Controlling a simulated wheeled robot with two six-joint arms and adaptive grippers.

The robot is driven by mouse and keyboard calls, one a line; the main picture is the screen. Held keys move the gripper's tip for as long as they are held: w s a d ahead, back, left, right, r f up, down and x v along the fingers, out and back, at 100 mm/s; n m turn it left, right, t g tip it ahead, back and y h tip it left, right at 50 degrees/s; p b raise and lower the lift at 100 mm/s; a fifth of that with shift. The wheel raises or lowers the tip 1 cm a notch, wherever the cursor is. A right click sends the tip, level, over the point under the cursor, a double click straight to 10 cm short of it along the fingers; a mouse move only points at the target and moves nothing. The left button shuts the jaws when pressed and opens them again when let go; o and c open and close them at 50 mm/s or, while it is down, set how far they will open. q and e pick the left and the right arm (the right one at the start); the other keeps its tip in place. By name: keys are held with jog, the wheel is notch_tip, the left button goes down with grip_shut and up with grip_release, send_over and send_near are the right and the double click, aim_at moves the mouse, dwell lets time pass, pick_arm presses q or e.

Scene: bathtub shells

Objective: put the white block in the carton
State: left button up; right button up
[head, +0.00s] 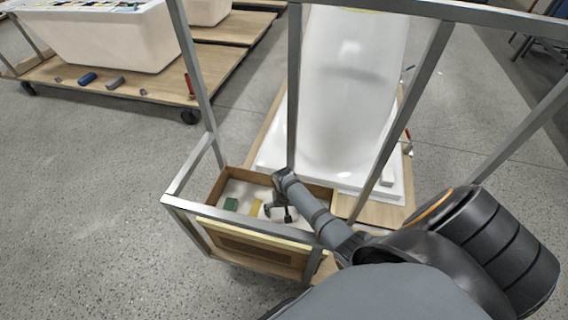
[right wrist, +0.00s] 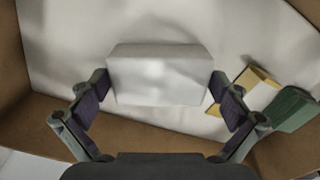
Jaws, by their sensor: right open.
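The white block (right wrist: 158,75) lies between the fingers of my right gripper (right wrist: 160,100) in the right wrist view. The fingers are spread at its two sides; I cannot tell whether they touch it. The carton (head: 215,187) is an open brown box with a pale floor, below centre in the head view. My right gripper (head: 282,213) reaches down into it and is open. The carton's brown wall (right wrist: 14,75) also shows in the right wrist view. In the head view the gripper largely hides the block. My left gripper is not in view.
A green block (head: 230,204) and a yellow block (head: 256,206) lie in the carton. A grey metal frame (head: 293,100) surrounds it. A white bathtub shell (head: 350,90) stands behind. Grey floor (head: 100,200) is free at left.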

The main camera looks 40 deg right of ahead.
aim_at(284, 212)
jog(key=shift+r, duration=0.35)
notch_tip(284, 212, up, 6)
jog(key=p, duration=0.2)
jog(key=shift+p, duration=0.35)
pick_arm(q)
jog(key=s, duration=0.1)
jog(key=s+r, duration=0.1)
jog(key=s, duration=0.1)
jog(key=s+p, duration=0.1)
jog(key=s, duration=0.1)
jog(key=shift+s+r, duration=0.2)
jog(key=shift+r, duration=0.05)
pick_arm(e)
notch_tip(284, 212, up, 6)
jog(key=shift+f, duration=0.25)
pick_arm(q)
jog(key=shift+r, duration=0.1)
